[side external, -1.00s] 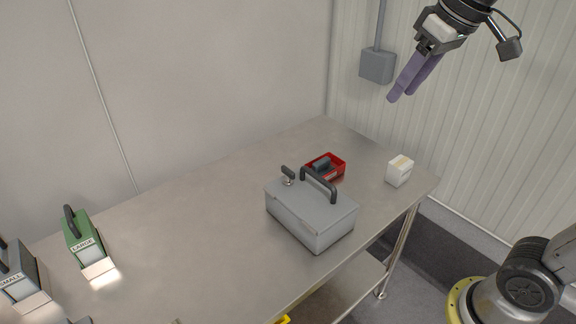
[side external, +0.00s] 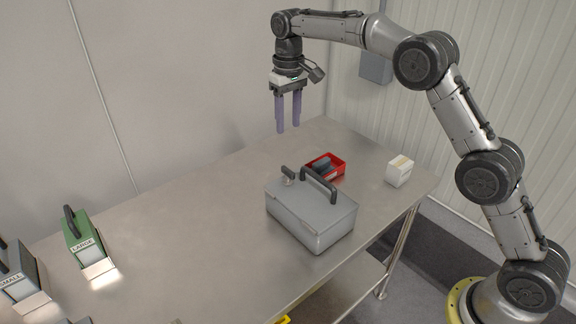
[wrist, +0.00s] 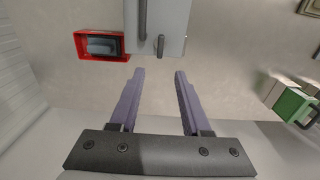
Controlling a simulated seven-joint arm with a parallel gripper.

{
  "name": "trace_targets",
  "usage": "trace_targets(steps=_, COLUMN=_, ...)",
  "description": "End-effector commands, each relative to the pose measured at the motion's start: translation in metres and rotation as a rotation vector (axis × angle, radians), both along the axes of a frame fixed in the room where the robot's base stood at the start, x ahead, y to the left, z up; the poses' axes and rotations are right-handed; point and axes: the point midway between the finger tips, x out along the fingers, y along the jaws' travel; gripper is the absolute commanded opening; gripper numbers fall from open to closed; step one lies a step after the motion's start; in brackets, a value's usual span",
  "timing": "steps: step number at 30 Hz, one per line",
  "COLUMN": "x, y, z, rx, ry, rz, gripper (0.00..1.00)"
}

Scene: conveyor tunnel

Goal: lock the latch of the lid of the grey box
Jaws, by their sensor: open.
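The grey box (side external: 308,222) stands on the steel table with its lid down. A dark arched handle (side external: 319,184) is on the lid. The latch (side external: 288,174), a small dark lever on a metal post, sits at the lid's far edge. In the wrist view the latch (wrist: 160,45) lies roughly parallel to the handle (wrist: 142,20), near the edge of the box (wrist: 174,30). My gripper (side external: 288,127) is open and empty, pointing down above and behind the latch. Its two purple fingers (wrist: 159,74) are apart, with bare table between them.
A red tray (side external: 341,165) with a dark item stands just behind the box. A white carton (side external: 399,172) is at the table's right end. A green "LARGE" box (side external: 83,240) and a grey "SMALL" box (side external: 18,272) stand at left. The table (side external: 190,225) between is clear.

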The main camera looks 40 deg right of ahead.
Motion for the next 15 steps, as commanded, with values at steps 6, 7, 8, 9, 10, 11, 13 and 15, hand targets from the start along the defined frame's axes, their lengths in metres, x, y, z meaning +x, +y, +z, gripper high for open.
trace_targets(steps=6, x=-0.001, y=0.001, z=-0.023, rx=-0.001, ry=0.011, rz=0.002, gripper=0.47)
trace_targets(steps=7, x=-0.001, y=0.001, z=-0.027, rx=-0.001, ry=0.011, rz=0.002, gripper=0.47)
trace_targets(steps=8, x=-0.001, y=0.001, z=-0.033, rx=-0.001, ry=0.012, rz=0.002, gripper=0.47)
trace_targets(steps=9, x=-0.001, y=0.001, z=-0.040, rx=-0.001, ry=0.012, rz=0.002, gripper=0.47)
trace_targets(steps=10, x=-0.001, y=0.001, z=-0.046, rx=-0.001, ry=0.011, rz=0.002, gripper=0.47)
trace_targets(steps=11, x=-0.001, y=0.001, z=-0.052, rx=-0.001, ry=0.012, rz=0.002, gripper=0.47)
trace_targets(steps=13, x=-0.001, y=0.001, z=-0.066, rx=-0.001, ry=0.012, rz=0.002, gripper=0.47)
trace_targets(steps=15, x=-0.001, y=0.001, z=-0.080, rx=-0.001, ry=0.012, rz=0.002, gripper=0.47)
